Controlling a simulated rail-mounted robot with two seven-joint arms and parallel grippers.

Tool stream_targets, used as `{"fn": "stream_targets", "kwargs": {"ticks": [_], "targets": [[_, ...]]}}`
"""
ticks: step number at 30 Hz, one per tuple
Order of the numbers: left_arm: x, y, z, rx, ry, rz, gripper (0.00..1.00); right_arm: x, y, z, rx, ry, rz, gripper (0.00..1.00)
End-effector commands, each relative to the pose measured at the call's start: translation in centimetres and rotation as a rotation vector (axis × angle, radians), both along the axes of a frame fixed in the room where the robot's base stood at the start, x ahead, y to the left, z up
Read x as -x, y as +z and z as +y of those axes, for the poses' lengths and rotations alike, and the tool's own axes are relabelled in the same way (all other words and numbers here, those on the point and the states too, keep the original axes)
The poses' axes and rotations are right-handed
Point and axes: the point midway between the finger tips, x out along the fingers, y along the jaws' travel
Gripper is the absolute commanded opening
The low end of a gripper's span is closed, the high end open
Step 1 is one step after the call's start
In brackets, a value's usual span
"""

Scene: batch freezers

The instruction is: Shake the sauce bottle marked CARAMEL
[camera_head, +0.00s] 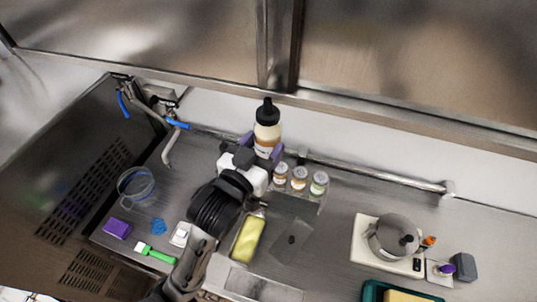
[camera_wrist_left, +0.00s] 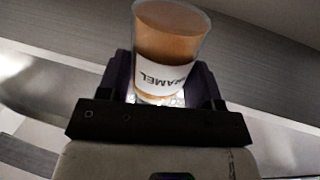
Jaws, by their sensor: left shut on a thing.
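The sauce bottle (camera_head: 267,129) has a black cap and a cream and caramel-coloured body, and it is upright in the head view. In the left wrist view the bottle (camera_wrist_left: 166,35) shows a white label reading CARAMEL, upside down. My left gripper (camera_head: 262,147) is shut on the bottle, with a finger on each side of its body. The same gripper (camera_wrist_left: 167,85) shows at the bottle in the wrist view. The bottle appears held above the counter near the back wall. My right gripper is not in view.
Several small jars (camera_head: 299,178) stand just right of the gripper. A yellow block (camera_head: 248,238) lies in front. A lidded pot (camera_head: 391,238) stands at right. A clear container (camera_head: 137,187), purple sponge (camera_head: 117,228) and green brush (camera_head: 155,254) are at left. A wall rail (camera_head: 375,175) runs behind.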

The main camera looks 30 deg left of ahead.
Motion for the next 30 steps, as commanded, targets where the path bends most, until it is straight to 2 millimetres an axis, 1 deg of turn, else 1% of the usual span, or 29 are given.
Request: {"fn": "stream_targets", "kwargs": {"ticks": [1, 2, 4, 6, 7, 8, 9, 12, 14, 15, 16, 18, 20, 21, 24, 30], "targets": [[0.0, 0.8, 0.0, 0.001, 0.0, 0.002, 0.31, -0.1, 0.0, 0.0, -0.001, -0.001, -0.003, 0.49], [0.0, 0.6, 0.0, 0.0, -0.001, 0.008, 0.31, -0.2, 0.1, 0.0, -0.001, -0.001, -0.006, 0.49], [0.0, -2.8, 0.0, -0.005, 0.0, 0.029, 0.31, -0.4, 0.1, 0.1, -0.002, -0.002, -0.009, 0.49], [0.0, -5.8, 0.0, -0.004, 0.001, 0.028, 0.31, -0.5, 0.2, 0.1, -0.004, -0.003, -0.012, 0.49], [0.0, -6.5, 0.0, -0.003, 0.0, 0.023, 0.31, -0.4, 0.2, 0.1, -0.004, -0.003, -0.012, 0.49], [0.0, -6.7, 0.0, -0.002, 0.0, 0.018, 0.31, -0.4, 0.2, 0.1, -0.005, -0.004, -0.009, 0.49], [0.0, -5.7, 0.0, 0.0, 0.0, 0.004, 0.31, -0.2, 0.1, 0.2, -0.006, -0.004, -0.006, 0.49], [0.0, -0.3, 0.0, 0.003, -0.001, -0.01, 0.31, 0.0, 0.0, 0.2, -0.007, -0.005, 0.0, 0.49], [0.0, 0.8, 0.0, 0.001, 0.0, 0.0, 0.31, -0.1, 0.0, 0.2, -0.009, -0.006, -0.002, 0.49], [0.0, 0.6, 0.0, 0.0, -0.001, 0.008, 0.31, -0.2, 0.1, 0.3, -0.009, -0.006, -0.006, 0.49], [0.0, -0.5, 0.0, -0.002, 0.0, 0.019, 0.31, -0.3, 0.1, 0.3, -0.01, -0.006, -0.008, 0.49], [0.0, -4.4, 0.0, -0.004, 0.0, 0.032, 0.31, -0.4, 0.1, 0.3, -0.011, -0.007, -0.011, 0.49], [0.0, -6.4, 0.0, -0.003, 0.0, 0.026, 0.31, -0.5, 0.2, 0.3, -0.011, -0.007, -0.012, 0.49], [0.0, -6.7, 0.0, -0.002, 0.0, 0.018, 0.31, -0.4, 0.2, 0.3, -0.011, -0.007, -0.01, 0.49], [0.0, -6.4, 0.0, -0.001, 0.0, 0.009, 0.31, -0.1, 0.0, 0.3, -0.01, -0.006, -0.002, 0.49], [0.0, -6.4, 0.0, -0.001, 0.0, 0.01, 0.31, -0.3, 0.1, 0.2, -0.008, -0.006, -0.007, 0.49]]}}
